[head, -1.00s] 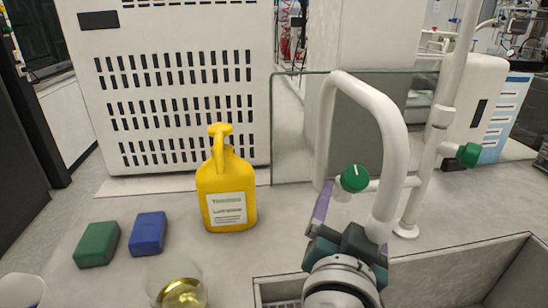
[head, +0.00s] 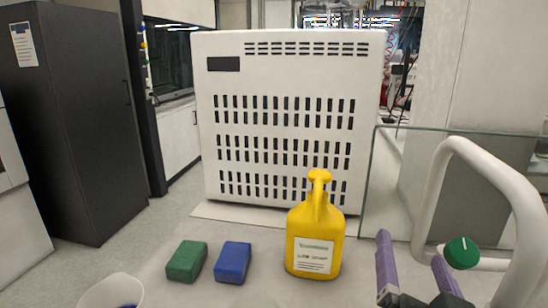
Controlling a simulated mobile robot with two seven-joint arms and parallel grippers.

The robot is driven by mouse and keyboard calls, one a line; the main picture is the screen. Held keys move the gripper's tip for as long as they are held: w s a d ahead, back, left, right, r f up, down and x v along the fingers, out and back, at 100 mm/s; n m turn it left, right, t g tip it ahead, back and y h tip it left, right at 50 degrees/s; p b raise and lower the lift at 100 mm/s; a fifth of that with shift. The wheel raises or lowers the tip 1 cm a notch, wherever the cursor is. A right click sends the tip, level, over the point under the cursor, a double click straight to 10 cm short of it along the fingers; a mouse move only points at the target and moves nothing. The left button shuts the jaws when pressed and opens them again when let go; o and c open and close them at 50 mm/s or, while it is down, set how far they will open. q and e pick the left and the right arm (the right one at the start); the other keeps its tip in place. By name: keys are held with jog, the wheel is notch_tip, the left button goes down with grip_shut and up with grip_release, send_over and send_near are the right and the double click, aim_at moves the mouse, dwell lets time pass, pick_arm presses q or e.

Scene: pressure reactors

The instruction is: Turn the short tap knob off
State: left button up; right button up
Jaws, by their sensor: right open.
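The short tap is a thick white bent pipe (head: 503,184) at the right edge of the head view. Its round green knob (head: 461,253) has a white mark on its face and sits on a white side stub. My right gripper (head: 411,248) is at the lower right, with its two purple fingers spread apart and nothing seen between them. Its right finger is just below and left of the knob in the picture; I cannot tell whether they touch. My left gripper is not in view.
A yellow soap bottle (head: 314,240) stands left of my right gripper. A blue sponge (head: 233,262) and a green sponge (head: 186,261) lie further left, near a white cup (head: 112,291). A glass panel (head: 400,180) and a large white vented unit (head: 290,75) stand behind.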

jog(key=s+a+n+g+y+p, duration=0.1)
jog(key=s+a+n+g+y, duration=0.6)
jog(key=n+y, duration=0.35)
jog(key=s+d+f+g+h+p, duration=0.1)
jog(key=s+d+g+h, duration=0.2)
jog(key=s, duration=0.5)
jog(key=s+d+g+h+p, duration=0.1)
jog(key=s+d+g+h, duration=0.1)
jog(key=s+d+g, duration=0.45)
notch_tip(320, 180, up, 37)
jog(key=a+t+p, duration=0.1)
jog(key=t+p, duration=0.2)
jog(key=p, duration=3.4)
jog(key=shift+s+a+f, duration=0.2)
jog(key=shift+s+a, duration=0.15)
jog(key=shift+a, duration=0.05)
jog(key=shift+m, duration=0.25)
